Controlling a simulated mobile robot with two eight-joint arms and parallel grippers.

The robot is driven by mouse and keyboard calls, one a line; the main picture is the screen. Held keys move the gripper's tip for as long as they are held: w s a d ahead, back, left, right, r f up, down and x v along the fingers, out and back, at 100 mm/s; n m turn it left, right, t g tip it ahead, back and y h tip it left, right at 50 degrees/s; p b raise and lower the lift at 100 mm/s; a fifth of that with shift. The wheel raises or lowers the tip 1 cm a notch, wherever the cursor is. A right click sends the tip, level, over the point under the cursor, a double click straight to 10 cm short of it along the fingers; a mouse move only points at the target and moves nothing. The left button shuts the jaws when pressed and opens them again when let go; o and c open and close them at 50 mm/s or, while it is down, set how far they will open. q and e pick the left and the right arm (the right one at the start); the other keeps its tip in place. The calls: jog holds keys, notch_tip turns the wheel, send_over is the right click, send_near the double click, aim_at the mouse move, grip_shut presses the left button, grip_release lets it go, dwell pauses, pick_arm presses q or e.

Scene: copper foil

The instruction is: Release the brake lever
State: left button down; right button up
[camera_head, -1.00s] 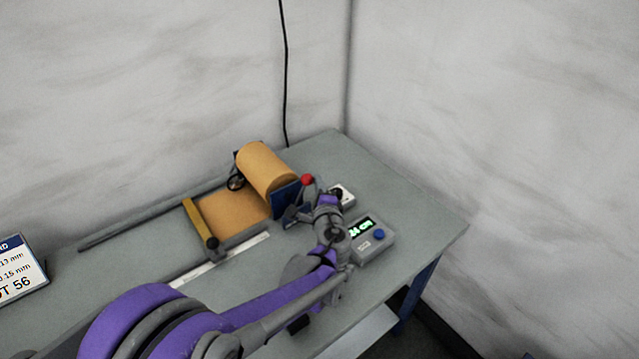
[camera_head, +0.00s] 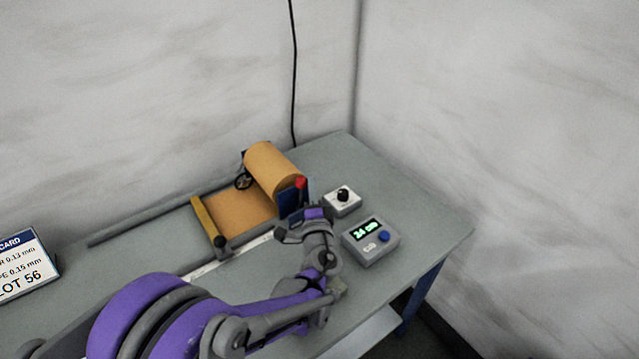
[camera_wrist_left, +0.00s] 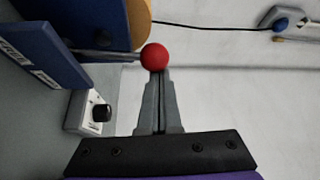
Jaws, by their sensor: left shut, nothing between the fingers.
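The brake lever ends in a red ball knob (camera_head: 300,182) beside the blue end plate (camera_head: 288,198) of the foil roll's stand. In the left wrist view the red knob (camera_wrist_left: 154,56) is at the fingertips, with its thin grey rod running left towards the stand. My left gripper (camera_wrist_left: 157,80) is shut with nothing between its fingers. Its tips are at the knob's edge; whether they touch it I cannot tell. In the head view my left gripper (camera_head: 302,212) is just in front of the knob, and the lever's lower part is hidden. My right gripper is not in view.
The copper foil roll (camera_head: 272,166) feeds a sheet towards a yellow bar (camera_head: 208,218). A white box with a black knob (camera_head: 342,195) and a grey display box (camera_head: 368,243) stand to the right. A card (camera_head: 25,266) stands at left. The table's right side is clear.

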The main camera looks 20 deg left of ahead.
pick_arm(q)
jog(key=s+a+n+t+y+b, duration=0.1)
jog(key=s+a+n+b, duration=0.1)
jog(key=s+a+n, duration=0.2)
jog(key=shift+s+f+y, duration=0.3)
jog(key=shift+s+y, duration=0.1)
jog(key=shift+s, duration=0.1)
dwell(0.6)
jog(key=w+d+r+p, duration=0.2)
jog(key=r, duration=0.1)
jog(key=shift+d+r, duration=0.2)
jog(key=shift+d, duration=0.2)
jog(key=f+b+v, duration=0.2)
jog(key=v, duration=0.8)
jog(key=shift+w, duration=0.1)
